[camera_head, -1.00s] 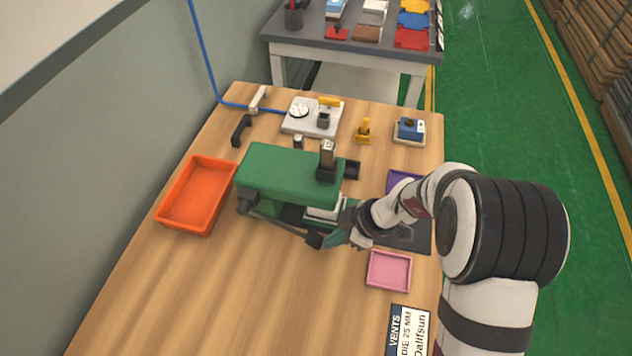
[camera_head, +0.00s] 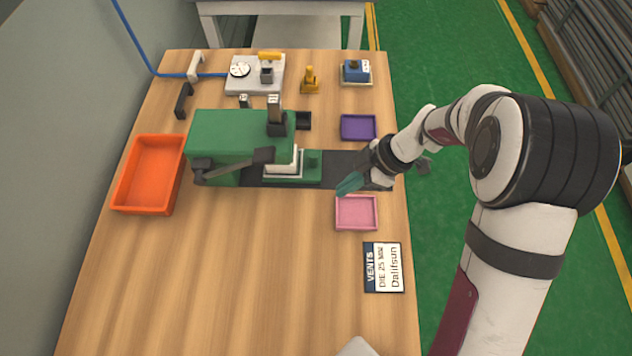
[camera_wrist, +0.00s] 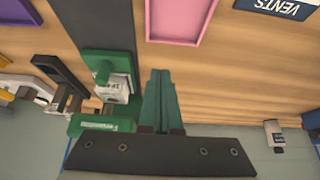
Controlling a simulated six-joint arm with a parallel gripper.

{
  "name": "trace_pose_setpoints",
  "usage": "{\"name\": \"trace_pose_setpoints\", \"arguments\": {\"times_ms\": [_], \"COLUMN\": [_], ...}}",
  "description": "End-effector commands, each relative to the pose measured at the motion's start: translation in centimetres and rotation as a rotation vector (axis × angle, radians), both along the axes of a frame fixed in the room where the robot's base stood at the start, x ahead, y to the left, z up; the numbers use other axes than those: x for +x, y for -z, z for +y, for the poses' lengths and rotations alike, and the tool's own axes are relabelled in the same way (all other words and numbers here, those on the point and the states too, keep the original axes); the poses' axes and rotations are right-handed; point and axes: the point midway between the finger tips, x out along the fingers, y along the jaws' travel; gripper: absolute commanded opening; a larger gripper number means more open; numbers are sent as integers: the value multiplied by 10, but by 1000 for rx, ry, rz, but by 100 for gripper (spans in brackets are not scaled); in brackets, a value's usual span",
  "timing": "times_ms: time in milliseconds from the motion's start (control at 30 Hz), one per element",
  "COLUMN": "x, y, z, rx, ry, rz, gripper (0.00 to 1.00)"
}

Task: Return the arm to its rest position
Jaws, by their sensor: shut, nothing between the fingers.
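My gripper (camera_head: 349,184) is shut and empty, its green fingers together above the table at the right, just above the pink tray (camera_head: 356,226) in the head view. In the wrist view the gripper (camera_wrist: 160,75) points toward the table, with the pink tray (camera_wrist: 180,41) beyond its tips. The green press (camera_head: 240,135) stands on the wooden table (camera_head: 230,275) to the left of my gripper. Its dark lever (camera_head: 235,163) lies across its front. The gripper is apart from the press.
An orange bin (camera_head: 118,205) stands left of the press. A purple tray (camera_head: 358,127), a blue device (camera_head: 356,68), a yellow-orange item (camera_head: 310,80) and a grey gauge plate (camera_head: 257,88) lie toward the back. A VENTS sign (camera_head: 383,268) lies at front right.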

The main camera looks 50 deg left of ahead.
Motion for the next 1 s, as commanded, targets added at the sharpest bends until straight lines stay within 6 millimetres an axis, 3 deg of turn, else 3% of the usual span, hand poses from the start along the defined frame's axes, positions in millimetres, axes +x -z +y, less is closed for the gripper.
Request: {"name": "trace_pose_setpoints", "arguments": {"times_ms": [200,667,733,767,867,900,1000], "x": [16,17,19,20,21,15,-15], "y": [-1,-2,-10,-19,-70,-92,-134], "z": [-16,-17,-24,-31,-79,-106,-174], "rx": [0,0,-19,-39,-170,-242,-410], "ry": [0,1,55,111,489,701,1283], "rz": [0,0,12,24,115,167,311], "gripper": [0,0,0,0,0,0,0]}}
